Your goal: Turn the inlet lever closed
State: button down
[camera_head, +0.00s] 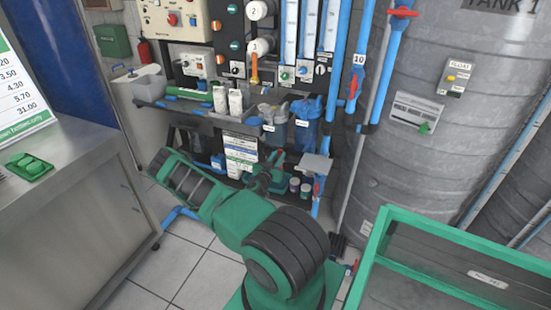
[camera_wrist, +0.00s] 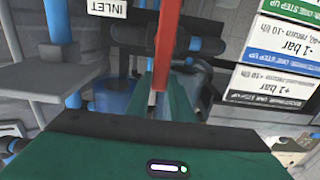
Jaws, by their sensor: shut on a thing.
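The inlet lever (camera_wrist: 166,42) is a long red bar in the wrist view. It runs from the top edge down to between my fingers. A white INLET label (camera_wrist: 107,8) is up and left of it. My gripper (camera_wrist: 160,98) has green fingers on either side of the bar and is shut on it. The fingertips partly hide the lever's lower part. In the head view my green gripper (camera_head: 268,172) is low at the rack, beside the white notice.
Blue filter housings (camera_head: 305,124) and a shelf (camera_head: 190,107) are above my gripper. A grey tank (camera_head: 430,170) stands to the right, with a green-rimmed tray (camera_head: 440,243) in front. A steel bench (camera_head: 85,205) is at the left. Tiled floor lies between.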

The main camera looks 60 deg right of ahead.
jog(key=c, duration=1.6)
grip_release()
jog(key=shift+f, duration=0.35)
jog(key=shift+o, duration=0.2)
jog(key=shift+r, duration=0.15)
jog(key=s+a, duration=0.1)
jog(key=a, duration=0.9)
jog(key=shift+s+a, duration=0.3)
jog(key=shift+a, duration=0.05)
